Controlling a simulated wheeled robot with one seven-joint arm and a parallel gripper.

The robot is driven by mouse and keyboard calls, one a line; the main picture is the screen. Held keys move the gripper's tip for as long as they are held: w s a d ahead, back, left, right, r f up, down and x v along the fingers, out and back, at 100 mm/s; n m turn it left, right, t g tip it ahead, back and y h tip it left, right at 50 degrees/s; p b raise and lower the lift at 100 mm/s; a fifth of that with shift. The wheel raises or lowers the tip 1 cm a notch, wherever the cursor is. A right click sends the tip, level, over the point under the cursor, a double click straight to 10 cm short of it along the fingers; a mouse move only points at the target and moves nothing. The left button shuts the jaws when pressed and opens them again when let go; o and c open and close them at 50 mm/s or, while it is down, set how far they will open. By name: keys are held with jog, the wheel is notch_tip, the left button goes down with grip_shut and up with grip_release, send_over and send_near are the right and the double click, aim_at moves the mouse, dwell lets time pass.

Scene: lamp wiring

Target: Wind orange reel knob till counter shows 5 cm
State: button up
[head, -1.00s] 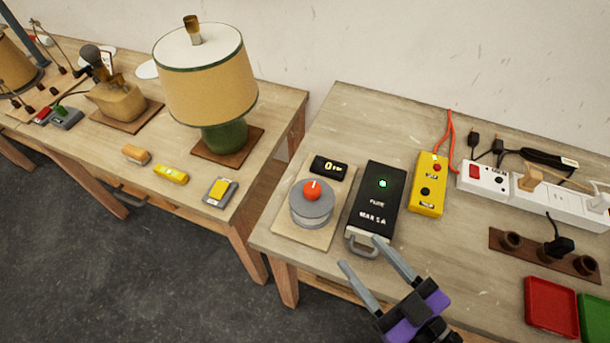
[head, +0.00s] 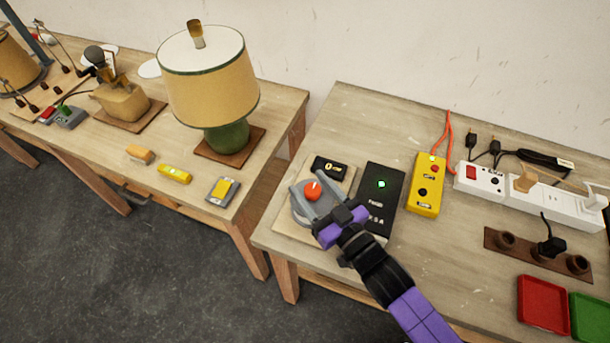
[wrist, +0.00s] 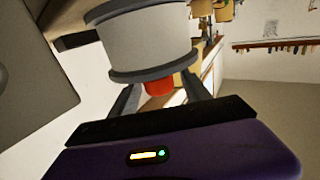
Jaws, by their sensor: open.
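The orange reel knob (head: 312,190) sits on top of the grey reel (head: 300,212), which stands on a light wooden board (head: 286,224). The black counter (head: 329,168) behind the reel shows a 0 at its left; the rest of its reading is too small to tell. My gripper (head: 312,193) is open over the reel, with one finger on each side of the knob. In the wrist view the knob (wrist: 159,88) shows between the two fingers, apart from them as far as I can tell, with the grey reel (wrist: 145,42) beyond it.
A black box (head: 377,190) with a green light stands just right of the reel, partly under my gripper. A yellow tester (head: 427,188) and a white power strip (head: 555,204) lie farther right. A lamp (head: 212,85) stands on the left table, across a gap.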

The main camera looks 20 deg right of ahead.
jog(key=shift+w+a, duration=0.25)
jog(key=shift+w, duration=1.05)
grip_shut()
jog(key=h+b, duration=0.1)
jog(key=b, duration=0.1)
jog(key=m+b, duration=0.1)
jog(key=b, duration=0.1)
jog(key=shift+d+f+h, duration=0.25)
jog(key=shift+h, duration=0.15)
jog(key=m+h+b, duration=0.1)
jog(key=h+b, duration=0.1)
jog(key=b, duration=0.2)
jog(key=m+h+b, duration=0.1)
jog(key=h+b, duration=0.1)
jog(key=b, duration=0.1)
jog(key=shift+d+m+b, duration=0.3)
jog(key=shift+m+b, duration=0.05)
jog(key=shift+m, duration=0.05)
jog(key=m+h+b, duration=0.1)
jog(key=h+b, duration=0.1)
jog(key=shift+d+b, duration=0.15)
jog(key=shift+b, duration=0.2)
